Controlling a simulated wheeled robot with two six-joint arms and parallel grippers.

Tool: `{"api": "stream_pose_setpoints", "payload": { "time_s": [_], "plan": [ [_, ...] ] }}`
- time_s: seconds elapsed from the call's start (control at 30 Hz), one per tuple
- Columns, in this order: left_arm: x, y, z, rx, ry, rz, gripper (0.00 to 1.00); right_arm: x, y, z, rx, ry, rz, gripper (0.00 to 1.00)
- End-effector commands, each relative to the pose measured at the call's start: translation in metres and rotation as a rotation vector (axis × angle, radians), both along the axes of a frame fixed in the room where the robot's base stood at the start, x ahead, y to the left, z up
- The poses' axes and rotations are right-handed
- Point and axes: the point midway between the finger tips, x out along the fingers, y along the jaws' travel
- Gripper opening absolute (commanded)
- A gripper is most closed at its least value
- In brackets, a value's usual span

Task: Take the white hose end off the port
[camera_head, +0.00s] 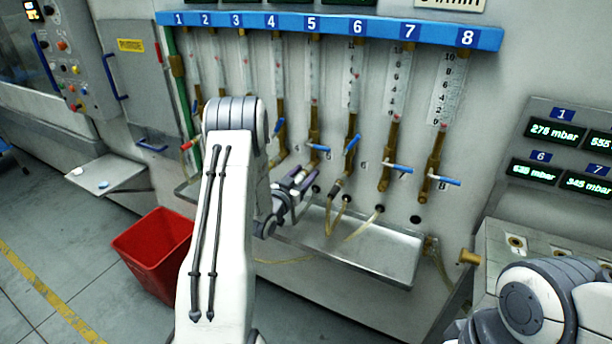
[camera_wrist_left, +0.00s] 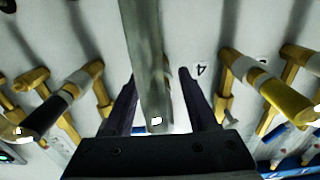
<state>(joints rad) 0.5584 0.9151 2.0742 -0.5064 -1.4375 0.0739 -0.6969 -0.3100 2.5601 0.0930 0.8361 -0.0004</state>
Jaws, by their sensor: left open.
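My left gripper (camera_head: 303,180) reaches the panel below the numbered valves, around number 4. In the left wrist view its two dark fingers (camera_wrist_left: 158,77) are open, one on each side of a pale grey-white hose end (camera_wrist_left: 148,60). The hose end runs from the top of the picture down between the fingers, with a gap to each. Where it meets its port is not clear. In the head view this hose end is hidden by my arm and gripper. My right gripper is out of view; only my right arm shows at the lower right.
Neighbouring hose ends, one yellow with a pale collar (camera_wrist_left: 265,85), sit close on both sides. Yellowish hoses (camera_head: 329,216) hang into a metal tray (camera_head: 390,268) below. Blue-handled valves (camera_head: 397,168) stick out above. A red bin (camera_head: 150,255) stands on the floor at left.

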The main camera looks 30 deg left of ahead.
Motion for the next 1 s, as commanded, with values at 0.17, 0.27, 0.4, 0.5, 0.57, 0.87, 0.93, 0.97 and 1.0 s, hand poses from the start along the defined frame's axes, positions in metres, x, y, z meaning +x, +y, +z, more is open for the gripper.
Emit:
{"api": "stream_pose_setpoints", "payload": {
  "time_s": [0.17, 0.27, 0.4, 0.5, 0.57, 0.87, 0.93, 0.97, 1.0],
  "plan": [
    [-0.0002, 0.0001, -0.0003, 0.0, 0.0, 0.0, 0.58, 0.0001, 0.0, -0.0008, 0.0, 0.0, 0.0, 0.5],
    [-0.0002, 0.0002, -0.0008, 0.0, 0.0, 0.0, 0.58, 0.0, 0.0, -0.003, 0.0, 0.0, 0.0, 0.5],
    [-0.0002, 0.0003, -0.0002, 0.001, 0.0, 0.0, 0.58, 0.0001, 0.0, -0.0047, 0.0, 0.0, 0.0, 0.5],
    [-0.0002, 0.0003, 0.0002, 0.0, 0.0, 0.0, 0.58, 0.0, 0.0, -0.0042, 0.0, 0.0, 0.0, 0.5],
    [-0.0003, 0.0003, 0.0001, 0.0, 0.0, 0.0, 0.58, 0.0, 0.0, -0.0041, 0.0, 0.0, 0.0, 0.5],
    [-0.0003, 0.0003, -0.0002, 0.0, 0.0, 0.0, 0.58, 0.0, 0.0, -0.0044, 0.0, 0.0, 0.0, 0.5],
    [-0.0003, 0.0003, -0.0005, 0.0, 0.0, 0.0, 0.58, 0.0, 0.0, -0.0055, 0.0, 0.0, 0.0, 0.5],
    [-0.0003, 0.0002, -0.0006, 0.0, 0.0, 0.0, 0.58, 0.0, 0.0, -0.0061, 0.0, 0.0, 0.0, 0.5],
    [-0.0003, 0.0002, -0.0008, 0.001, 0.0, 0.0, 0.58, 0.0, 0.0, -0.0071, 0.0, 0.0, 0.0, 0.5]
  ]
}}
